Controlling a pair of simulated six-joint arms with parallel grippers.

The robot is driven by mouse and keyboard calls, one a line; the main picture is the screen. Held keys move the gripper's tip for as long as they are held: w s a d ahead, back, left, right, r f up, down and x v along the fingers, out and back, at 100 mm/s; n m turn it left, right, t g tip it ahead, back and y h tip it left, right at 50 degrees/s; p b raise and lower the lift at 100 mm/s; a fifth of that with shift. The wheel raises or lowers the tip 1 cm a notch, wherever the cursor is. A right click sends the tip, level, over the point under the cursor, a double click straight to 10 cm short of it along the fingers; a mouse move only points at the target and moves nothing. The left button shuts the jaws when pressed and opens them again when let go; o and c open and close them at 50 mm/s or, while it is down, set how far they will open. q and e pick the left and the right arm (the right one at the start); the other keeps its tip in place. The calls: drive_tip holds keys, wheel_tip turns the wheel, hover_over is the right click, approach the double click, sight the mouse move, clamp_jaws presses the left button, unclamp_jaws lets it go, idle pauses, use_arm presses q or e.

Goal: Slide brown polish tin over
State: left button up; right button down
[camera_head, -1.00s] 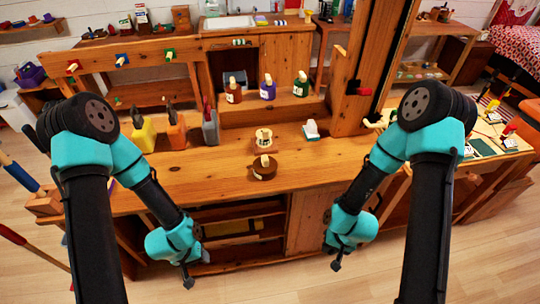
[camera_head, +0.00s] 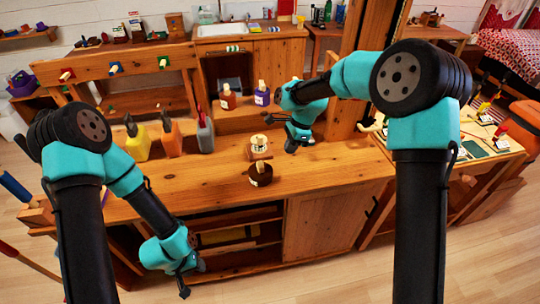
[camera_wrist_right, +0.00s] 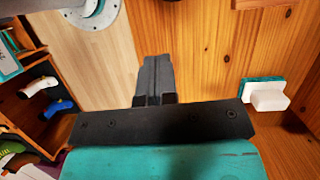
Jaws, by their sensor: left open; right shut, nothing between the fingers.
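The brown polish tin (camera_head: 260,176) is a low round dark-brown tin with a light knob or label on top. It sits on the wooden bench, in front of a cream tin (camera_head: 260,150). My right gripper (camera_head: 268,118) is shut and empty, above the bench behind the two tins and apart from them. Its closed fingers (camera_wrist_right: 158,80) also show in the right wrist view, where neither tin is visible. My left gripper (camera_head: 184,291) is open and empty, low in front of the bench's front edge.
A teal-and-white block (camera_wrist_right: 267,95) shows in the right wrist view. Orange (camera_head: 171,140) and yellow (camera_head: 138,143) bottles stand on the left of the bench. Bench top beside the brown tin is clear.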

drive_tip(key=shift+t+h, duration=0.3)
drive_tip(key=shift+t, duration=0.1)
drive_tip(key=w+r, duration=0.1)
drive_tip(key=r, duration=0.1)
drive_tip(key=w+a+r, duration=0.1)
drive_tip(key=w+r, duration=0.1)
drive_tip(key=shift+a+r, duration=0.1)
drive_tip(key=shift+r, duration=0.05)
hover_over(268, 166)
drive_tip(key=d, duration=0.1)
wheel_tip(268, 166, down, 10)
drive_tip(key=shift+r, duration=0.1)
drive_tip(key=shift+a, duration=0.55)
drive_tip(key=s+a, duration=0.3)
drive_tip(key=a, duration=1.6)
drive_tip(key=shift+a, duration=0.4)
